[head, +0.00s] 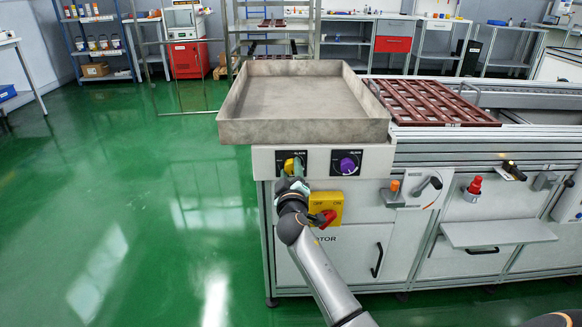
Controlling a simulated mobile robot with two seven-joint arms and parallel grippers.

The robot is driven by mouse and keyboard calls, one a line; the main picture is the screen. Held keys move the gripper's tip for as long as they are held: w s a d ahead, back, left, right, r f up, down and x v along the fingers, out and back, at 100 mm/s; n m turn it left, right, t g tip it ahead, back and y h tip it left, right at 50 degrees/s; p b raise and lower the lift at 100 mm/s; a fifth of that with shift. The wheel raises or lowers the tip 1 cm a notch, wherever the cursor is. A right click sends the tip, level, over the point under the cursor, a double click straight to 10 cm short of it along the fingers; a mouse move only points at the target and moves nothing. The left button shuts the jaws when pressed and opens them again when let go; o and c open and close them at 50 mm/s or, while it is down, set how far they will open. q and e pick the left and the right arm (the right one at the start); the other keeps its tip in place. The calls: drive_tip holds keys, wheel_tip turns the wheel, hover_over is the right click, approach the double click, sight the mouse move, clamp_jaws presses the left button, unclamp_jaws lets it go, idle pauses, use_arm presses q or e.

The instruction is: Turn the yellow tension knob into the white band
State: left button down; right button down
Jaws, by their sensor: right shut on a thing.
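The yellow tension knob (289,164) sits on a black dial plate on the white front panel of the conveyor, at its left end. My right gripper (293,172) is at this knob and shut on it, with the arm coming up from below. The gripper covers much of the dial, so the white band and the knob's pointer cannot be made out. My left gripper is not in view.
A purple knob (346,165) is on a second dial plate just to the right. Below are a yellow switch box with a red handle (322,217) and an orange button (394,186). A grey tray (300,130) juts out above the panel. Green floor to the left is clear.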

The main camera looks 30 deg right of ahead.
drive_tip(key=shift+r+n+p, duration=0.1)
drive_tip(key=shift+n+p, duration=0.25)
drive_tip(key=shift+n, duration=1.25)
drive_tip(key=shift+c, duration=1.7)
unclamp_jaws()
